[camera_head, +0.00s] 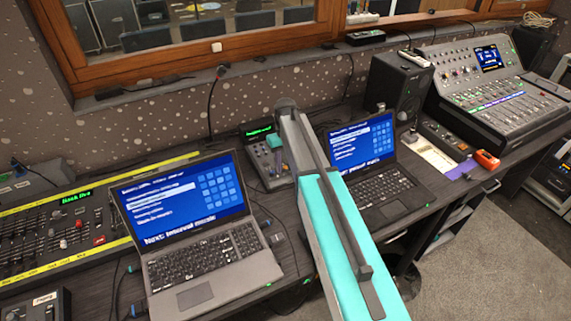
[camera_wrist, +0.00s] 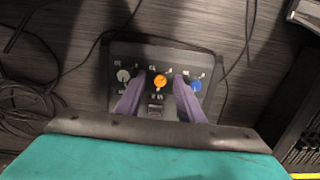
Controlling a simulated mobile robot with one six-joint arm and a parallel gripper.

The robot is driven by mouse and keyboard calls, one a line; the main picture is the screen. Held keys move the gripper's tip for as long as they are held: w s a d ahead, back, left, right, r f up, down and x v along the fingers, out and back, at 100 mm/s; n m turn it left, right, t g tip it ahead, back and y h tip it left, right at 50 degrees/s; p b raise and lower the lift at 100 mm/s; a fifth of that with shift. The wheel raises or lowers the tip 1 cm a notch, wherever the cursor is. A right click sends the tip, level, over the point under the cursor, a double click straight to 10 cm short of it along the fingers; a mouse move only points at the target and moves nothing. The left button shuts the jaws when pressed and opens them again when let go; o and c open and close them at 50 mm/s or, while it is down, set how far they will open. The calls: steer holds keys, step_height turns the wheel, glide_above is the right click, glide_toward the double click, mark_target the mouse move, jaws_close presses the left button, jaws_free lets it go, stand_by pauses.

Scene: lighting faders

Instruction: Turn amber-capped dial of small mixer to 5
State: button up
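The small mixer (camera_wrist: 205,70) is a dark box with a row of dials in the wrist view. Scale marks surround the dials but are too small to read, and the amber dial's setting is unclear. My gripper (camera_wrist: 158,88) is open, its two purple fingers on either side of the amber dial with gaps showing. Contact and height above the panel cannot be told. In the head view my arm partly hides a small green-display unit (camera_head: 258,132).
An open laptop (camera_head: 210,250) stands left of my arm, another (camera_head: 375,190) right of it. A fader console (camera_head: 60,235) is at far left, a larger mixing desk (camera_head: 500,90) at right. Cables (camera_wrist: 60,50) lie around the small mixer.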

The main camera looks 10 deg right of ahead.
jaws_close()
steer(key=shift+m, duration=0.4)
steer(key=m+b, duration=0.1)
steer(key=m, duration=0.4)
steer(key=shift+d+m+y, duration=0.1)
steer(key=shift+m+y, duration=0.3)
steer(key=m, duration=0.6)
steer(key=shift+y, duration=0.3)
steer(key=m, duration=0.4)
steer(key=shift+s+t, duration=0.1)
steer(key=shift+t, duration=0.3)
steer(key=m, duration=0.3)
steer(key=shift+m, duration=0.3)
steer(key=m+t, duration=0.1)
steer(key=m, duration=0.5)
steer(key=shift+s+m, duration=0.1)
steer(key=shift+m, duration=0.2)
